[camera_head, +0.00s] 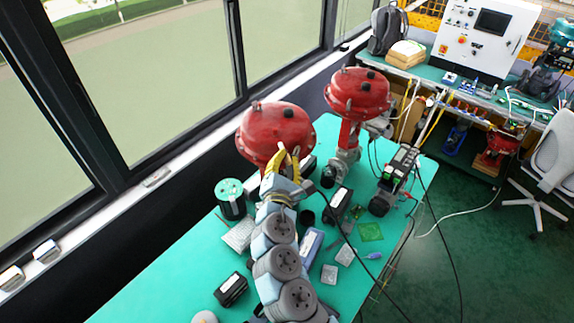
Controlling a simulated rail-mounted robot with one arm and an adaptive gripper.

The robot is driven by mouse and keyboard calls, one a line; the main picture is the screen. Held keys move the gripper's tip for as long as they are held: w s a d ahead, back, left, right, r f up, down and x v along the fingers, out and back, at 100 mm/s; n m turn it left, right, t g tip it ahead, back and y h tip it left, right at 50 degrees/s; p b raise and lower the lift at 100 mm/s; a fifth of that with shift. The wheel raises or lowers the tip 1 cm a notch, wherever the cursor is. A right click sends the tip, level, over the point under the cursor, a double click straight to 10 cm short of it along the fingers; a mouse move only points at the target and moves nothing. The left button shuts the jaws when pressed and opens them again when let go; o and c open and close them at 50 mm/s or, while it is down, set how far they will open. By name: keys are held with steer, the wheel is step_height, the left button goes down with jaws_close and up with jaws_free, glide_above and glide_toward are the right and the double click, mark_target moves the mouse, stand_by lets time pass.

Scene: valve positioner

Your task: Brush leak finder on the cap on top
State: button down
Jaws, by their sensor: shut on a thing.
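Two red domed valve actuators stand on the green bench: a nearer left one (268,128) and a farther right one (356,92). A small dark cap (288,113) sits on top of the left dome, and another dark cap (370,75) is on the right dome. My gripper (288,155), with yellow fingers, is in front of the left actuator's lower side, below its top cap. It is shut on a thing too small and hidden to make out. No leak finder brush can be told apart in this view.
Black cables run off the right edge. Windows line the left side. A white control panel (485,38) stands behind.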

mark_target(283, 147)
steer(key=shift+w+a+f+b, duration=0.2)
steer(key=shift+w+b, duration=0.1)
steer(key=shift+w, duration=0.55)
steer(key=shift+w+a+f+b, duration=0.2)
steer(key=shift+w+b, duration=0.15)
steer(key=shift+w, duration=0.45)
steer(key=shift+w+a+f+b, duration=0.1)
steer(key=shift+w+f+b, duration=0.15)
steer(key=shift+w, duration=0.6)
steer(key=shift+w+a, duration=0.15)
steer(key=shift+w, duration=0.3)
steer(key=shift+w+f, duration=0.15)
steer(key=shift+w, duration=0.2)
steer(key=shift+w+d, duration=0.1)
steer(key=shift+d, duration=0.1)
steer(key=shift+s+d+r+p, duration=0.15)
steer(key=shift+s+r+p, duration=0.35)
steer(key=shift+s+r, duration=0.1)
steer(key=shift+s+d+r+p, duration=0.1)
steer(key=shift+s+r+p, duration=0.25)
steer(key=shift+s, duration=0.25)
steer(key=shift+s+d+r+p, duration=0.15)
steer(key=shift+s+r+p, duration=0.1)
steer(key=shift+s+p, duration=0.35)
steer(key=shift+s+d+r+p, duration=0.1)
steer(key=shift+s+r+p, duration=0.2)
steer(key=shift+s, duration=0.35)
